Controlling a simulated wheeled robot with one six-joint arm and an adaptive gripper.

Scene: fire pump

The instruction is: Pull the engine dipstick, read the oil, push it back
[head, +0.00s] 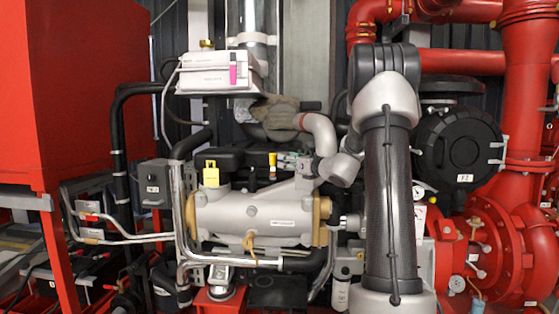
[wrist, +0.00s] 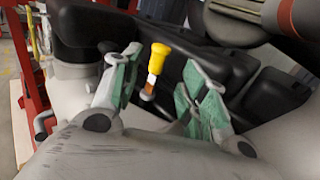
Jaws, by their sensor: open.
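The dipstick's yellow handle (wrist: 161,54) shows in the wrist view, with a white and an orange-brown part below it. It stands against black engine parts, in the gap between the fingers of my gripper (wrist: 159,72). The fingers have green pads and are open, with visible space on both sides of the handle. I cannot tell how deep the handle lies between them. In the head view, a small yellow-orange handle (head: 272,159), which looks like the same dipstick, stands just left of my gripper (head: 288,161). The rest of the dipstick and its tube are hidden.
A silver cylinder (head: 257,213) with brass-coloured ends lies below the handle. A yellow cap (head: 211,174) stands on its left. A white box (head: 217,75) is above. Red pipes and a pump (head: 508,240) stand at the right; a red cabinet (head: 70,90) is at the left.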

